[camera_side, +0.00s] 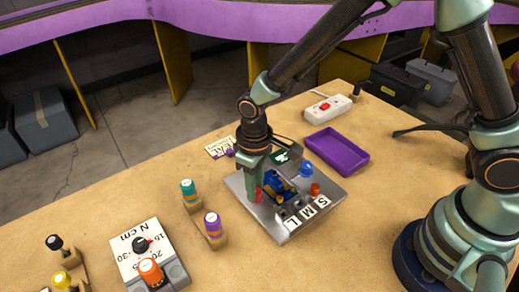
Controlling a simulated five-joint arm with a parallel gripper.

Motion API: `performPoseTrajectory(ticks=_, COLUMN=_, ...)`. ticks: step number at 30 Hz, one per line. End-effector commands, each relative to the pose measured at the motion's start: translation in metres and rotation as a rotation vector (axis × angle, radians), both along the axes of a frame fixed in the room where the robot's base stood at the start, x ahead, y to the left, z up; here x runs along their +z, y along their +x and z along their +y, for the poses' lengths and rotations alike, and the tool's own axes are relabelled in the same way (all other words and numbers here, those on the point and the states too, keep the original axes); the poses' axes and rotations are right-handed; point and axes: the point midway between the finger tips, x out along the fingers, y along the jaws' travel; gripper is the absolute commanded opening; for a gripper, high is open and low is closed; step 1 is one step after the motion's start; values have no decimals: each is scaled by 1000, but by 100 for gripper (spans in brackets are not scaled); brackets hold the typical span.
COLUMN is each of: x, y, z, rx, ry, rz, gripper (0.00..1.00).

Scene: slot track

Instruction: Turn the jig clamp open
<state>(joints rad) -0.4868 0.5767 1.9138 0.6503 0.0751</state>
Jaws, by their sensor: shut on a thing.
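The jig is a grey metal plate (296,226) on the wooden table, marked S, M and L along its front right edge. A blue block with yellow parts (280,185) sits in the middle of the plate. A small red piece (259,194), seemingly the clamp's handle, shows at the fingertips. My gripper (256,188) points down over the left part of the plate and is shut on this clamp. The fingers hide most of the clamp, so its angle cannot be told.
A blue knob (306,169) and an orange piece (315,189) stand on the plate's right side. A purple tray (337,152) lies behind right. Teal (188,188) and purple-topped (213,223) drivers stand left of the plate. A torque box (148,254) sits at front left.

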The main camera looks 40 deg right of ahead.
Motion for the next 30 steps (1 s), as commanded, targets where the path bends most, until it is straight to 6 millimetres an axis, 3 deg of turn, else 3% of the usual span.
performPoseTrajectory(ticks=18, x=1, y=-1, z=0, rx=576, ry=-1, rz=3, gripper=0)
performPoseTrajectory(ticks=30, x=1, y=-1, z=0, rx=834, ry=-1, rz=3, gripper=0)
